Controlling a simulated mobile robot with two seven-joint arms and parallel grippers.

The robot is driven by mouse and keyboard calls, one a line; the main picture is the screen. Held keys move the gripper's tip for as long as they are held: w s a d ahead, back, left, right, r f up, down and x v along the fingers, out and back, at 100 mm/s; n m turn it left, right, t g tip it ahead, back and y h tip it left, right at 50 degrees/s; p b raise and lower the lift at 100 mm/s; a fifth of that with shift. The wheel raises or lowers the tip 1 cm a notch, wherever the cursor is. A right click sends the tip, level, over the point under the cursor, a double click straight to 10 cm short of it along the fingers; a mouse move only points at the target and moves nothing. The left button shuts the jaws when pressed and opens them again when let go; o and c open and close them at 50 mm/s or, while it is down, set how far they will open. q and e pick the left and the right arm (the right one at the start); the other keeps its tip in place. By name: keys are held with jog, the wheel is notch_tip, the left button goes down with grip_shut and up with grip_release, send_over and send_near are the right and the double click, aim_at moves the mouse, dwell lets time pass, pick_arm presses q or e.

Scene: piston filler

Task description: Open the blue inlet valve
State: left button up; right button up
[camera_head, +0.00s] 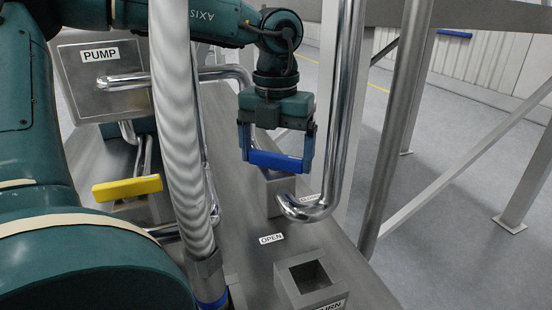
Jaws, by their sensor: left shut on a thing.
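The blue inlet valve handle (274,161) is a short blue bar in the middle of the view. It sits above a small metal block on the steel surface. My left gripper (275,158) comes down on it from above, with one finger at each end of the bar, and is shut on it. A label reading OPEN (271,238) lies on the steel surface below the handle. Another label right of the handle is partly hidden by a pipe. My right gripper is not in view.
A yellow valve handle (127,188) is at the left. A ribbed hose (178,120) runs down left of my gripper, and a bent steel pipe (343,110) stands close on its right. A PUMP box (100,80) is at the back left. A square open socket (309,280) is in front.

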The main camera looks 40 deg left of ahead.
aim_at(276, 155)
pick_arm(q)
jog(key=m+b, duration=0.1)
jog(key=m, duration=0.3)
jog(key=shift+m, duration=0.3)
jog(key=shift+r+m, duration=0.1)
jog(key=shift+m, duration=2.5)
jog(key=o, duration=0.7)
notch_tip(276, 155, up, 13)
